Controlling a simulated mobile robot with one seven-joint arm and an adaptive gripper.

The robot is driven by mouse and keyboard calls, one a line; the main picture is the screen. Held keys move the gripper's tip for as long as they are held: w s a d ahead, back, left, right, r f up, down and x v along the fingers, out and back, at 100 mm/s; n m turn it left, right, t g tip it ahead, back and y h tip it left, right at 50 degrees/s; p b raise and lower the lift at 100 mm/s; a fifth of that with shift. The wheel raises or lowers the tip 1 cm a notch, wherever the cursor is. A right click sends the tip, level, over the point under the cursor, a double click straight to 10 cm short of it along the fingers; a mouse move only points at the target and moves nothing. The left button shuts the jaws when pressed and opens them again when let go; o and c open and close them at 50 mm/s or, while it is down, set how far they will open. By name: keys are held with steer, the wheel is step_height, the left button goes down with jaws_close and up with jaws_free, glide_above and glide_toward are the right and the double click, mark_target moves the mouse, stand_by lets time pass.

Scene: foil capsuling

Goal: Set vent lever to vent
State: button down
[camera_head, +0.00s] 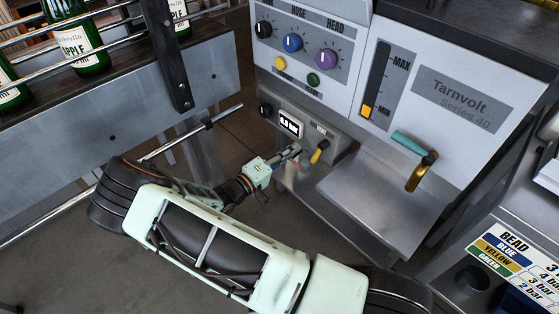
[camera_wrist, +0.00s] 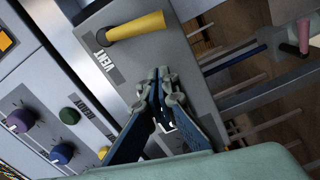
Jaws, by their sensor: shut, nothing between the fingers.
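The vent lever (camera_head: 319,152) has a yellow handle and sits on the small grey control box at the front of the machine. In the head view its handle slants, with its upper end to the right. In the wrist view the yellow lever (camera_wrist: 135,26) lies above the printed VENT label (camera_wrist: 105,62). My gripper (camera_head: 297,151) is just left of the lever in the head view. In the wrist view my gripper's fingertips (camera_wrist: 160,80) are together and empty, below the lever, with a visible gap between. The fingers hide part of the box face.
A small display (camera_head: 290,124) and a black knob (camera_head: 265,110) are on the same box. A metal shelf (camera_head: 385,200) and a teal-handled crank (camera_head: 415,155) stand to the right. Coloured knobs (camera_head: 292,43) are above. A bottle conveyor (camera_head: 110,105) is at left.

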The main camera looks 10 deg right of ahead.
steer(key=shift+s+d+f, duration=0.25)
steer(key=shift+s+d, duration=0.4)
steer(key=shift+d, duration=0.1)
steer(key=shift+s+d+f, duration=0.2)
steer(key=shift+s+d, duration=0.45)
steer(key=shift+d, duration=0.05)
steer(key=shift+s+d+f+n, duration=0.35)
steer(key=shift+s+d+n, duration=0.05)
steer(key=shift+s+d, duration=0.3)
glide_toward(313, 159)
steer(key=a, duration=0.1)
steer(key=w+a, duration=0.1)
steer(key=a, duration=0.1)
steer(key=w+a, duration=0.1)
steer(key=a, duration=0.1)
steer(key=shift+a+r+p, duration=0.2)
steer(key=shift+r+p, duration=0.05)
steer(key=shift+p, duration=0.1)
steer(key=shift+r, duration=0.1)
